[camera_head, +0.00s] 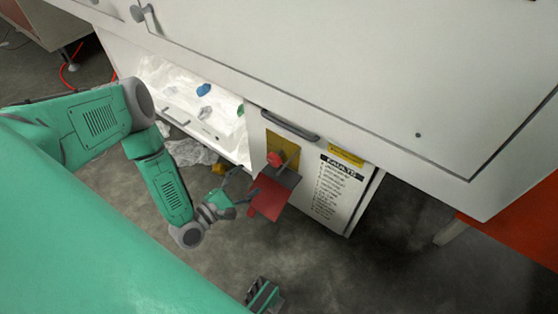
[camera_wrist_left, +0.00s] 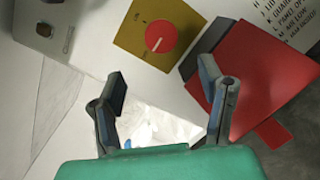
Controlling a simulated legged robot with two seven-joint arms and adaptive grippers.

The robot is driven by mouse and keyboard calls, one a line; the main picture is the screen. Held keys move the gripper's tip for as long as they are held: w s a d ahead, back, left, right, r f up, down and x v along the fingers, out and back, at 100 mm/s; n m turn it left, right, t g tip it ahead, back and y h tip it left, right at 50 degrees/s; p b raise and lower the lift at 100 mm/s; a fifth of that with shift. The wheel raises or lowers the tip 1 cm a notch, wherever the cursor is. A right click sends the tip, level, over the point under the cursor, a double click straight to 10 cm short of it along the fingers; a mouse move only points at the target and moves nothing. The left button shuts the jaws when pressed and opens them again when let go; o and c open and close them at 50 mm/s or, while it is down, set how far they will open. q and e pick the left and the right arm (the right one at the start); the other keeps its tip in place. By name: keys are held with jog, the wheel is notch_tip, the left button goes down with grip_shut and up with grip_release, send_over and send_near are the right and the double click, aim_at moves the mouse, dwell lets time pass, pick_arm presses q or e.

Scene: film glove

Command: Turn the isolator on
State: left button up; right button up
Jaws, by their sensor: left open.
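The isolator is a round red knob (camera_head: 275,158) on a yellow plate (camera_head: 290,146), on the front of a white cabinet. In the left wrist view the knob (camera_wrist_left: 161,38) has a white line pointing down and slightly left. Small markings on the plate are too small to read. My left gripper (camera_head: 245,190) is in front of and below the plate. In the left wrist view its two fingers (camera_wrist_left: 165,84) are spread apart with nothing between them, and the knob is beyond them, apart.
A red box-like part (camera_head: 270,199) sticks out just below the knob; it is close to the right finger in the left wrist view (camera_wrist_left: 262,75). A grey handle (camera_head: 290,126) is above. A lit open compartment (camera_head: 195,95) is left. Floor is clear at lower right.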

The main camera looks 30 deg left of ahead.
aim_at(272, 162)
pick_arm(q)
jog(key=w, duration=0.2)
jog(key=w+d+b, duration=0.1)
jog(key=w, duration=0.1)
jog(key=w+d, duration=0.1)
jog(key=w, duration=0.1)
jog(key=shift+d+r, duration=0.1)
jog(key=shift+d, duration=0.1)
jog(key=w+b, duration=0.1)
jog(key=w, duration=0.2)
jog(key=shift+w, duration=0.3)
jog(key=shift+w+b, duration=0.35)
jog(key=shift+w, duration=0.15)
jog(key=shift+d, duration=0.3)
jog(key=c, duration=1.1)
jog(key=shift+a, duration=0.15)
jog(key=shift+c, duration=0.5)
pick_arm(e)
jog(key=f, duration=0.3)
jog(key=shift+d+f, duration=0.15)
jog(key=shift+d, duration=0.2)
